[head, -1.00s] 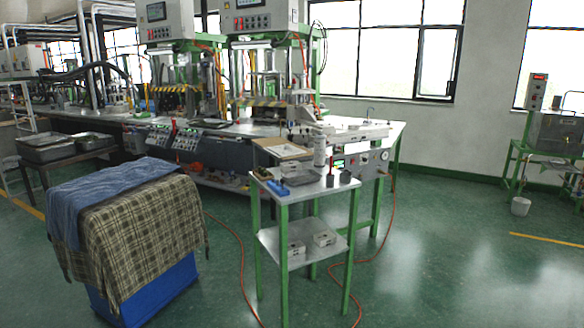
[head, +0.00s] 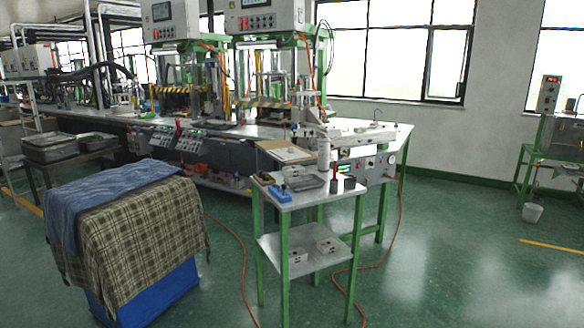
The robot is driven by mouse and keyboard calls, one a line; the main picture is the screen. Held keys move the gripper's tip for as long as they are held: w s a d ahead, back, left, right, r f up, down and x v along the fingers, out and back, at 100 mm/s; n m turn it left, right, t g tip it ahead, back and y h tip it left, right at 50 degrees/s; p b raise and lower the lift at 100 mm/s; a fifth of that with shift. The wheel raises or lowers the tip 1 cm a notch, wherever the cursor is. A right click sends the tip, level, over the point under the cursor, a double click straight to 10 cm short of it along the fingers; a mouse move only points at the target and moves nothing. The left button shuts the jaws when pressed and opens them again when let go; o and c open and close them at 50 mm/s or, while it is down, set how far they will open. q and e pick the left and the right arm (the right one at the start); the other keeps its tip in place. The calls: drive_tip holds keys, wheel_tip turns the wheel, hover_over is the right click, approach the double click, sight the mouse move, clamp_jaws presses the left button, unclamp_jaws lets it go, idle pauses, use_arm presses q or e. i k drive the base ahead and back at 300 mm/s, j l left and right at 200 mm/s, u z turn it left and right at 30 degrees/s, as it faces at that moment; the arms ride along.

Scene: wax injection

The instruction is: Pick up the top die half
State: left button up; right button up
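Two small light metal blocks that look like die halves lie apart on the lower shelf (head: 275,262) of a green-legged side table. One is the left block (head: 298,255) and the other is the right block (head: 326,246). I cannot tell which is the top half. A small pale block (head: 292,171) also sits on the tabletop (head: 318,199), too small to identify for sure. Neither of my grippers shows in the head view.
The tabletop holds a blue object (head: 279,193), a grey tray (head: 304,183) and dark cups (head: 349,182). A blue bin under checked cloth (head: 140,230) stands left. A workbench with machines (head: 268,90) is behind. An orange hose (head: 243,285) lies on the floor. Open floor (head: 460,270) extends right.

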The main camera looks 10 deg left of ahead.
sight(297, 169)
drive_tip(key=i+l+u, duration=0.15)
drive_tip(key=i+l, duration=0.2)
drive_tip(key=i, duration=0.3)
drive_tip(key=i+l+u, duration=0.1)
drive_tip(key=i+l, duration=0.35)
drive_tip(key=i, duration=0.2)
drive_tip(key=i+l+u, duration=0.15)
drive_tip(key=i+l, duration=0.35)
drive_tip(key=i, duration=0.1)
